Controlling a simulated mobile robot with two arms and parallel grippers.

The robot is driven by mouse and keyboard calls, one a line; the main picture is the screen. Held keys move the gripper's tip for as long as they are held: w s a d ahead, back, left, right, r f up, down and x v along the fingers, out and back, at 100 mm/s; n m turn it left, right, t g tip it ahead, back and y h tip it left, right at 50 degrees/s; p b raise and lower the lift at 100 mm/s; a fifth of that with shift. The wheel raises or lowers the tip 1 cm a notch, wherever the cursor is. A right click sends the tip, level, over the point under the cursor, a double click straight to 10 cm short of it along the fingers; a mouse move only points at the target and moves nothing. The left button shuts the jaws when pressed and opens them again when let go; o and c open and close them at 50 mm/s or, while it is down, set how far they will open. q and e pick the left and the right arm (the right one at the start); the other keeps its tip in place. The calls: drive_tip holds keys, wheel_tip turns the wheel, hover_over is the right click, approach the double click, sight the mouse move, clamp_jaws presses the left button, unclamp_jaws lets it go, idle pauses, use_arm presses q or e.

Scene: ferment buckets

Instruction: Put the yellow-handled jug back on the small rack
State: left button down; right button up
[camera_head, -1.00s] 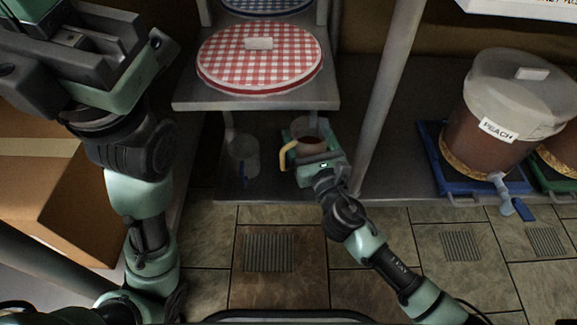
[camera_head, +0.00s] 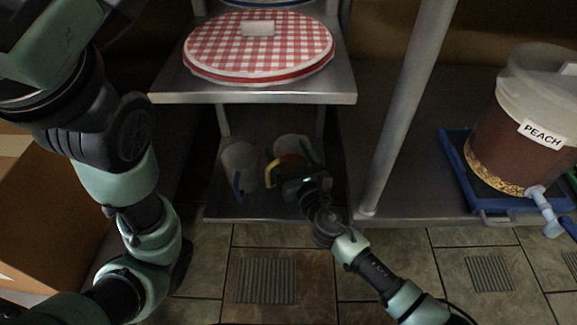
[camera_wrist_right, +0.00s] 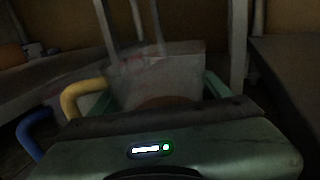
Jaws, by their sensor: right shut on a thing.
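The yellow-handled jug (camera_head: 291,146) is a clear jug with something reddish-brown inside and a yellow handle on its left. My right gripper (camera_head: 297,172) is shut on it, at the lower shelf of the small rack (camera_head: 255,206). The jug looks upright; whether its base touches the shelf is hidden by the gripper. In the right wrist view the jug (camera_wrist_right: 165,72) stands just beyond the gripper, its yellow handle to the left.
A clear jug with a blue handle (camera_head: 238,160) stands on the lower shelf, just left of the held jug. A red-checked round lid (camera_head: 259,50) lies on the shelf above. A metal post (camera_head: 408,105) rises on the right. A PEACH bucket (camera_head: 515,130) sits in a blue tray (camera_head: 452,150).

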sight(286, 157)
drive_tip(key=shift+f+b, duration=1.15)
drive_tip(key=shift+f, duration=0.45)
drive_tip(key=o, duration=1.7)
drive_tip(key=shift+r, duration=0.15)
drive_tip(key=shift+d, duration=0.1)
